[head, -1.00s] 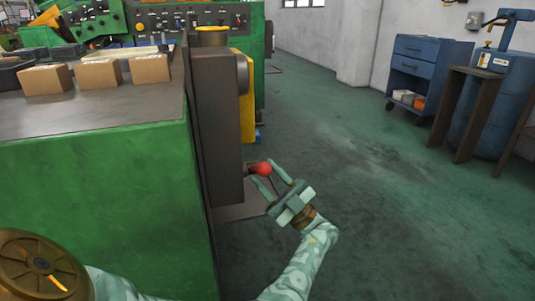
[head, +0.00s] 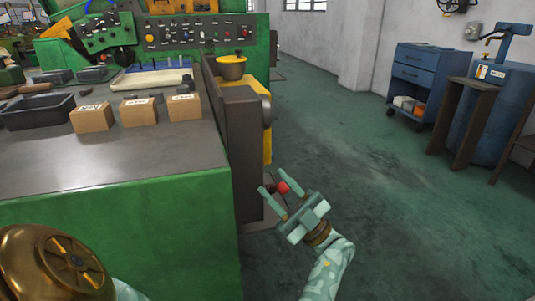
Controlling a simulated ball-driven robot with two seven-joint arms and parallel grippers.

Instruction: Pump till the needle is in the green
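A red ball knob (head: 283,187) shows beside the dark side plate (head: 246,150) of the green machine (head: 120,235). The shaft behind the knob is mostly hidden by the fingers. No gauge face or needle can be made out.
Several cardboard boxes (head: 138,112) and a dark tray (head: 38,112) lie on the machine top. A yellow bowl (head: 231,68) stands behind the side plate. A blue drawer cart (head: 427,75) and a blue drum (head: 490,115) stand at right. The green floor between is clear.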

